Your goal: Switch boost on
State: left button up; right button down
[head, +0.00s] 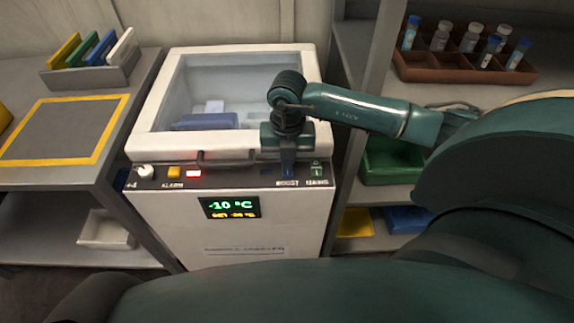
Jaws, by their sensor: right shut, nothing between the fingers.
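A white chest freezer (146,143) with a closed, see-through lid stands in the middle of the head view. Its dark control strip (228,178) runs along the front edge under the lid. The BOOST label (287,184) is near the strip's right end. My right gripper (288,174) reaches in from the right and points down, its shut fingertips just above this label. The fingers cover the spot over the label, so the boost switch and its position are hidden. I cannot tell whether the fingertips touch it. My left gripper is out of view.
The display (230,207) reads -10 °C. Shelves (356,60) flank the right.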

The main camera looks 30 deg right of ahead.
jog(key=shift+f+b, duration=0.55)
jog(key=shift+f, duration=0.25)
jog(key=shift+r, duration=0.15)
jog(key=shift+r+p, duration=2.65)
jog(key=shift+r, duration=0.8)
jog(key=shift+f, duration=0.1)
